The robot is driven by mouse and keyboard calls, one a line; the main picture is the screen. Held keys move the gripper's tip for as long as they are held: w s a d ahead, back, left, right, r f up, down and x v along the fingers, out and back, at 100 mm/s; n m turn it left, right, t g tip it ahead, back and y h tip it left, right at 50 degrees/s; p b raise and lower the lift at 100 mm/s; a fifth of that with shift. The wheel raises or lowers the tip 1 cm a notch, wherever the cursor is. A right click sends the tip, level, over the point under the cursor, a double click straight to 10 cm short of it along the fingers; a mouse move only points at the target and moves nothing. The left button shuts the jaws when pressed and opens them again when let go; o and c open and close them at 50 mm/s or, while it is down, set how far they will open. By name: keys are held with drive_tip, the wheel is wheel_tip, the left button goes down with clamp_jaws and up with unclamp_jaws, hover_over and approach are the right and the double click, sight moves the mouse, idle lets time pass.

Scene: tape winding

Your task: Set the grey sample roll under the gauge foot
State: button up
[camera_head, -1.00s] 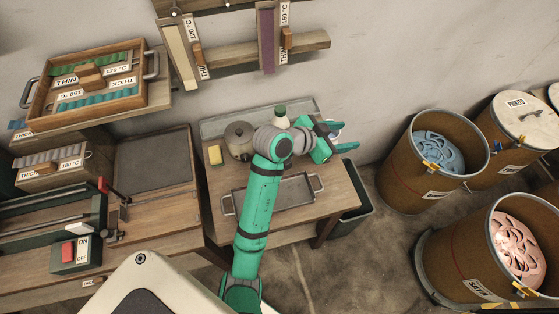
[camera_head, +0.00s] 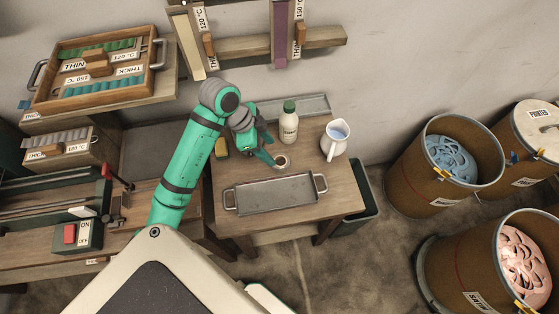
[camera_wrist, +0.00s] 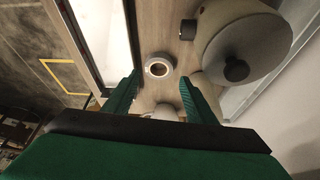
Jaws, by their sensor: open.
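A small round piece with a pale rim and dark centre (camera_head: 281,161) sits on the wooden table behind the tray. It also shows in the wrist view (camera_wrist: 159,67), beyond my fingertips; I cannot tell whether it is a roll or a cup. My gripper (camera_head: 268,160) is open and close to its left side in the head view. In the wrist view both green fingers (camera_wrist: 157,94) are apart, with no object held between them. A row of grey ribbed pieces (camera_head: 58,139) sits in a wooden box at the left. I cannot make out a gauge foot.
A metal tray (camera_head: 275,193), a bottle with a green cap (camera_head: 288,124) and a white jug (camera_head: 336,140) stand on the table.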

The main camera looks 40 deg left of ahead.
drive_tip(key=shift+d+x, duration=0.25)
drive_tip(key=shift+x, duration=0.9)
drive_tip(key=x, duration=0.4)
drive_tip(key=shift+w+d+f, duration=0.1)
drive_tip(key=shift+w+f, duration=0.05)
drive_tip(key=shift+f, duration=0.25)
drive_tip(key=c, duration=0.8)
drive_tip(key=shift+o, duration=0.2)
drive_tip(key=shift+r, duration=0.15)
